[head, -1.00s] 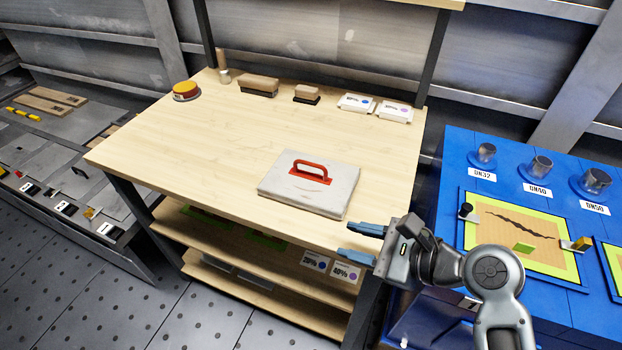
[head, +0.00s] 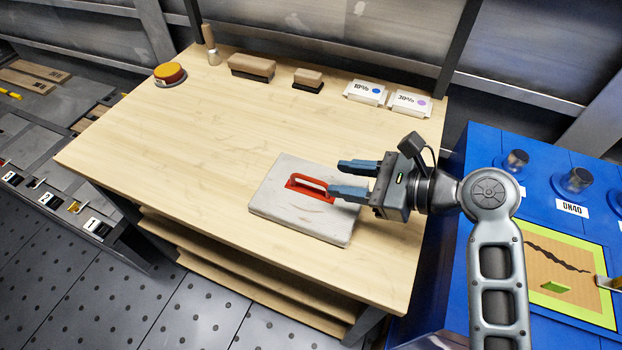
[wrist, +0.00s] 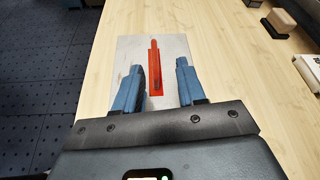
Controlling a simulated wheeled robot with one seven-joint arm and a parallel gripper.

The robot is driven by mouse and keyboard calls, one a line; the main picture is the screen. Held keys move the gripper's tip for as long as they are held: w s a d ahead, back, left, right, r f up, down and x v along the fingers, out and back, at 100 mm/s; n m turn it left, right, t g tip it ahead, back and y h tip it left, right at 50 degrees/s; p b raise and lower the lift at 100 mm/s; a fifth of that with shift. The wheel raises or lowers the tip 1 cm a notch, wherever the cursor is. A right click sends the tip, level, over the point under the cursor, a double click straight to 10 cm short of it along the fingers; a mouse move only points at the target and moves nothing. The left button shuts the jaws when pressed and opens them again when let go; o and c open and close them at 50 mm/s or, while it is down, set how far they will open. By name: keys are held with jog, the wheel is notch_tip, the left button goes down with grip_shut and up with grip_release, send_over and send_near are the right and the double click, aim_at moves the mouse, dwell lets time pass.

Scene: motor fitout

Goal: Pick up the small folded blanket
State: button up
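A pale grey-white flat square pad with marbled marks (head: 275,200), the only thing here like a small folded blanket, lies flat on the wooden workbench (head: 200,140). A red loop handle (head: 310,187) stands on its top. My gripper (head: 336,178) is open and empty at the pad's right side, with blue fingers pointing left. In the head view the nearer finger overlaps the handle's right end. In the wrist view the pad (wrist: 125,55) lies ahead, and the handle (wrist: 155,72) shows between the fingers (wrist: 160,66). I cannot tell the exact height gap; no grip shows.
Along the bench's back stand a yellow-orange round item (head: 170,73), brown blocks (head: 251,66) and white labelled packs (head: 364,92). A blue station (head: 480,150) stands to the right. The bench left of the pad is clear.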

aim_at(317, 181)
jog(key=x, duration=0.7)
jog(key=shift+s+a+f, duration=0.25)
jog(key=shift+s+f, duration=0.1)
jog(key=shift+f, duration=0.05)
grip_shut()
dwell(1.1)
